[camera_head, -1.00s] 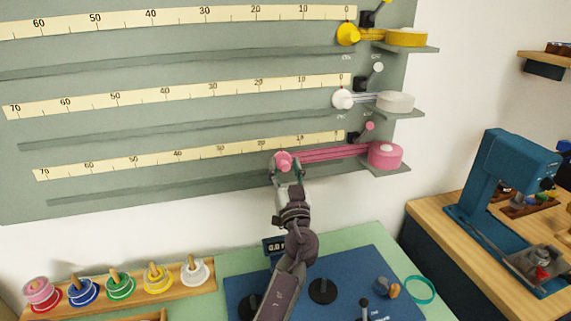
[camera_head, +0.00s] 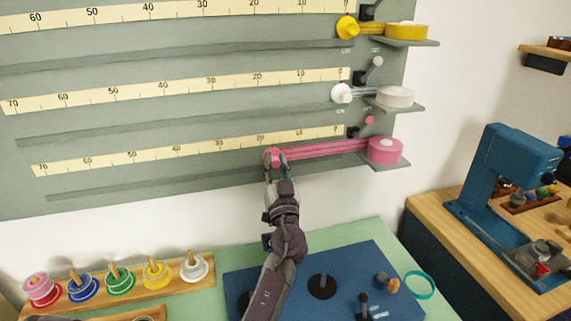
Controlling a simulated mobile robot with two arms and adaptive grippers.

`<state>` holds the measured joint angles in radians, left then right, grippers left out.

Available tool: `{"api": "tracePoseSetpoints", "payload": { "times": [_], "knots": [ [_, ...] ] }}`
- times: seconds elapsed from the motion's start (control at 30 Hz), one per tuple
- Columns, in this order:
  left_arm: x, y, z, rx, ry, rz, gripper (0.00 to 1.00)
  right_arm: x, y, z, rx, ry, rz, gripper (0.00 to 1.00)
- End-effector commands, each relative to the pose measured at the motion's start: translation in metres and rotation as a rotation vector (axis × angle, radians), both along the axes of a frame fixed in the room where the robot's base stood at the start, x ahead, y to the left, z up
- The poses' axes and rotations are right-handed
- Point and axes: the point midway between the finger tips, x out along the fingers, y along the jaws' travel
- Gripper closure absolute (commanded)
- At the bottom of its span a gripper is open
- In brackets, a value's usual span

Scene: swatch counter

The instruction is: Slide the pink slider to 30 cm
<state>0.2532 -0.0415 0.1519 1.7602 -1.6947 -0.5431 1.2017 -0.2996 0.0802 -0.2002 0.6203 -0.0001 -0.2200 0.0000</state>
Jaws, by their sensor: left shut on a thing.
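The pink slider (camera_head: 272,156) is on the lowest rail of the grey board, under the lowest cream scale (camera_head: 190,146). It sits between the 10 and 20 marks, nearer 20. A pink ribbon (camera_head: 325,150) runs from it right to the pink roll (camera_head: 385,150) on a small shelf. My left gripper (camera_head: 273,162) reaches up from below and is shut on the pink slider, partly covering it. My right gripper is not in view.
Above are rails with a white slider (camera_head: 342,93) and a yellow slider (camera_head: 347,27), both near 0. The pink rail (camera_head: 150,184) is clear to the left. Below are a rack of coloured rings (camera_head: 120,288) and a blue mat (camera_head: 350,270). A teal machine (camera_head: 510,180) stands right.

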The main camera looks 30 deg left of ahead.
Motion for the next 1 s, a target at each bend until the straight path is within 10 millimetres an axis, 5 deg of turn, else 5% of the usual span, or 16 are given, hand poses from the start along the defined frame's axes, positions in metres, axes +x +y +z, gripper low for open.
{"api": "tracePoseSetpoints", "payload": {
  "times": [0.2,0.4,0.83,0.87,1.0],
  "knots": [
    [-0.053,0.046,-0.005,0.001,0.004,0.007,1.00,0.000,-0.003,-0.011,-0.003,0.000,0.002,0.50],
    [-0.085,0.073,-0.003,0.001,0.004,0.004,1.00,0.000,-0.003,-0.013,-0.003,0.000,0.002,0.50],
    [-0.093,0.079,-0.002,0.002,0.004,0.001,1.00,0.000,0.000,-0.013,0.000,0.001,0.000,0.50],
    [-0.093,0.079,-0.002,0.003,0.003,0.001,0.71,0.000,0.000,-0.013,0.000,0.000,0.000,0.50],
    [-0.093,0.079,-0.001,0.002,0.002,0.001,0.50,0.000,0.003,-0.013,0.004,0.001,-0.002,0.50]
  ]
}}
